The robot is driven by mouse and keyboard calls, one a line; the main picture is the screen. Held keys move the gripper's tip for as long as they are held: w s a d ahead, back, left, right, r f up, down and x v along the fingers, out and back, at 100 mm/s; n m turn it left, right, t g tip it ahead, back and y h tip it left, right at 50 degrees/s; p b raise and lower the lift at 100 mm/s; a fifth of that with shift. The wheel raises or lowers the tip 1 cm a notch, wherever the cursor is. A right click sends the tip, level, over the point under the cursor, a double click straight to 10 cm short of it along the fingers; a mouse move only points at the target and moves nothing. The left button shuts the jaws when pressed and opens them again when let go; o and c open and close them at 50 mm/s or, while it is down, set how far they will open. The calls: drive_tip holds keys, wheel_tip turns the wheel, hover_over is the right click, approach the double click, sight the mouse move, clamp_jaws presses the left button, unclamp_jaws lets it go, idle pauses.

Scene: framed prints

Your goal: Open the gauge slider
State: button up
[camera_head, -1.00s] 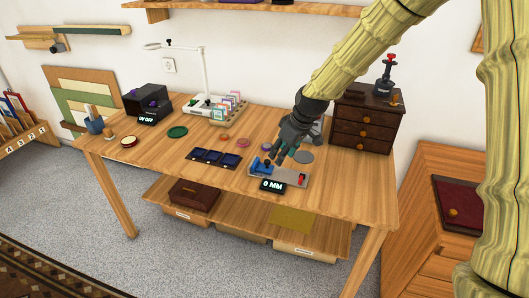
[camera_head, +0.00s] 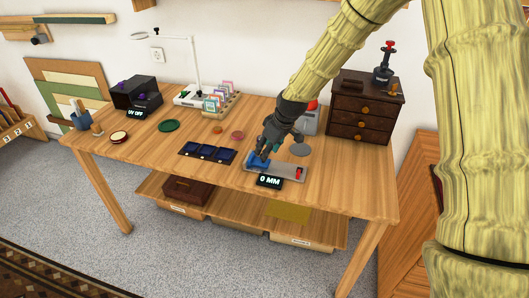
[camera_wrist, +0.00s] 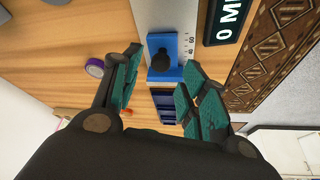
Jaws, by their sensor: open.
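The gauge (camera_head: 278,172) lies on the table near its front edge, a grey plate with a blue slider (camera_head: 256,161) at its left end and a small red part at its right. Its display (camera_head: 268,181) reads 0 MM. My gripper (camera_head: 264,152) is over the blue slider and hides part of it. In the wrist view the slider (camera_wrist: 164,58) with its black knob (camera_wrist: 160,60) shows between the two open teal-padded fingers (camera_wrist: 154,88). I cannot tell whether a finger touches the knob. A printed scale runs beside the slider.
A dark blue compartment tray (camera_head: 207,152) lies left of the gauge. A grey disc (camera_head: 300,150) lies behind it, and a dark drawer cabinet (camera_head: 361,112) stands at the back right. Cards in a rack (camera_head: 217,103) and a lamp stand farther back. The table's front right is clear.

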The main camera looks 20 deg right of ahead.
drive_tip(key=shift+x, duration=1.55)
clamp_jaws()
